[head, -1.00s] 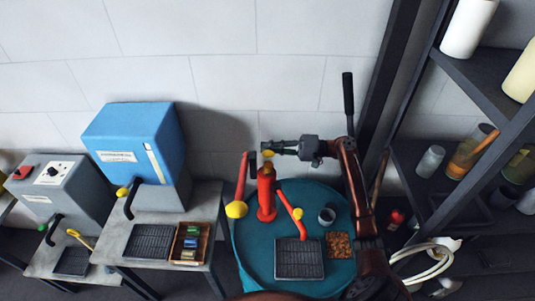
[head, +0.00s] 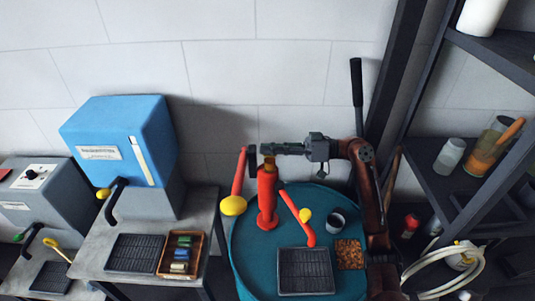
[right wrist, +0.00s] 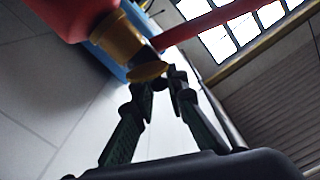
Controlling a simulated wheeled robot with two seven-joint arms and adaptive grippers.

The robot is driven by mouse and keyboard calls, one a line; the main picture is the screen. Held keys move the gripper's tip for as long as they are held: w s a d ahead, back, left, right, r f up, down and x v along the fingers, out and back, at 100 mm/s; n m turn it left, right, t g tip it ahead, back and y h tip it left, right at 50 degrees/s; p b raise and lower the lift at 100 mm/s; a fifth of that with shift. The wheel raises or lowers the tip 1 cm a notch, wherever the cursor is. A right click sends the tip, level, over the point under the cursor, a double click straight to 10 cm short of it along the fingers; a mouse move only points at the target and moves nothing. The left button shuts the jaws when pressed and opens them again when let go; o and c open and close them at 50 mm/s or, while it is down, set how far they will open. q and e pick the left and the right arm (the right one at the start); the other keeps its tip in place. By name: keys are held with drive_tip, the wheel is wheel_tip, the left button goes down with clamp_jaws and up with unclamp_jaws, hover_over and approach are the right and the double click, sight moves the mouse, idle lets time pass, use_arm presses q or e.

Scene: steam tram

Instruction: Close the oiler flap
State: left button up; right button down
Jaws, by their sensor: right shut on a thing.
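The oiler is a brass cup (head: 269,163) on top of a red post (head: 267,195) on the round teal table. In the right wrist view the brass cup (right wrist: 120,40) shows with a small rounded brass flap (right wrist: 147,71) at its mouth. The flap stands at an angle to the cup. My right gripper (head: 267,150) reaches in from the right, level with the cup's top. In the right wrist view its fingertips (right wrist: 163,79) are together at the flap's edge, shut on it. The exact contact is partly hidden. My left gripper is not in view.
Red levers with yellow knobs (head: 233,206) flank the post. A dark ribbed tray (head: 305,272), a grey cup (head: 334,222) and a brown granular patch (head: 350,254) are on the teal table (head: 250,269). A blue machine (head: 120,137) stands left; a dark shelf (head: 460,185) stands right.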

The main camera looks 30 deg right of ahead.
drive_tip(key=n+b, duration=0.1)
drive_tip(key=f+n+b, duration=0.1)
drive_tip(key=n+b, duration=0.1)
drive_tip(key=shift+s+a+f, duration=0.15)
drive_tip(key=shift+s+f, duration=0.05)
drive_tip(key=shift+s, duration=0.05)
use_arm(q)
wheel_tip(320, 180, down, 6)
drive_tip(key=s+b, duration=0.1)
drive_tip(key=b, duration=0.1)
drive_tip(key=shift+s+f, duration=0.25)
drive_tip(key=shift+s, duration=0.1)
use_arm(e)
drive_tip(key=shift+s+a+n, duration=0.1)
drive_tip(key=shift+s+n, duration=0.1)
drive_tip(key=shift+n, duration=0.9)
drive_tip(key=c, duration=2)
unclamp_jaws()
drive_tip(key=shift+o, duration=0.3)
drive_tip(key=v, duration=0.7)
drive_tip(key=shift+s, duration=0.2)
